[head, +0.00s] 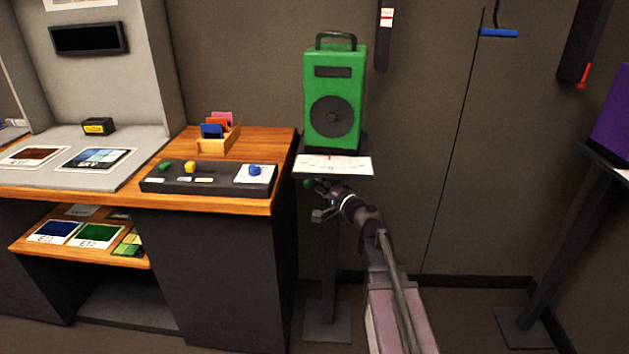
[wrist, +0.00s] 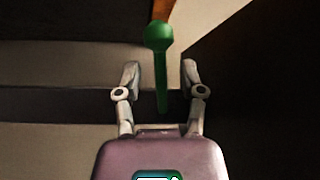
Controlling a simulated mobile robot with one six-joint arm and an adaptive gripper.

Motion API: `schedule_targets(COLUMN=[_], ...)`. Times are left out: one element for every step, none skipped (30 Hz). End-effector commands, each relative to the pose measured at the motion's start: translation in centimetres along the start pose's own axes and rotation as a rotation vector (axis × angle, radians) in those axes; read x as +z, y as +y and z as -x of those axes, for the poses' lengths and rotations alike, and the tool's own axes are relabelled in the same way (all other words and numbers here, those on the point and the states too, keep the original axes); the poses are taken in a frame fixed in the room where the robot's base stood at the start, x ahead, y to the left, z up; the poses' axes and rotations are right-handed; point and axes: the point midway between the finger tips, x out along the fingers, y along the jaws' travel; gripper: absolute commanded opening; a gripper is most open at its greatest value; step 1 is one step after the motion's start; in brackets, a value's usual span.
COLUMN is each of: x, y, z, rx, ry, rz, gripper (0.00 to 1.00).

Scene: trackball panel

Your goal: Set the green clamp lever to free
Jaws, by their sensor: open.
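The green clamp lever shows in the wrist view as a green ball knob (wrist: 158,36) on a thin green stem. In the head view, its small green knob (head: 308,183) is at the left under the white scale plate (head: 335,165), below the green speaker (head: 333,100). My gripper (wrist: 161,75) is open, with one finger on each side of the stem and visible gaps on both sides. The knob is beyond the fingertips. In the head view, my gripper (head: 318,200) is just below the plate, close to the knob. The lever's pivot and markings cannot be made out.
A wooden desk (head: 285,140) with a dark control panel (head: 210,188) stands to the left of my gripper. The speaker's post (head: 322,270) runs down behind my arm. A purple object (head: 610,135) on another stand is far right. Open floor lies between the stands.

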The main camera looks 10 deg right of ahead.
Motion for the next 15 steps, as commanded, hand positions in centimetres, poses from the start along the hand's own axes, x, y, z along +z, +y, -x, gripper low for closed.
schedule_targets(x=[-0.1,-0.1,-0.1,-0.1,-0.1,0.0,0.0,0.0,0.0,0.0,0.0,0.0,0.0,0.0,0.0], y=[0.0,0.0,0.0,0.0,0.0,0.0,0.0,0.0,0.0,0.0,0.0,0.0,0.0,0.0,0.0], z=[-0.8,-1.1,-1.5,-1.7,-1.9,-2.1,-2.2,-2.3,-2.4,-2.4,-2.5,-2.5,-2.5,-2.5,-2.5], rx=[0.000,0.000,0.000,0.000,0.000,0.000,0.000,0.000,0.000,0.000,0.000,0.000,0.000,0.000,0.000], ry=[-0.001,-0.001,-0.002,-0.002,-0.002,-0.001,-0.001,-0.001,0.000,0.000,0.000,0.000,0.000,0.000,0.000], rz=[0.000,0.000,0.000,0.000,0.000,0.000,0.001,0.001,0.001,0.001,0.001,0.001,0.001,0.001,0.001], gripper=[0.51,0.51,0.51,0.51,0.51,0.51,0.51,0.51,0.51,0.51,0.51,0.51,0.51,0.51,0.51])
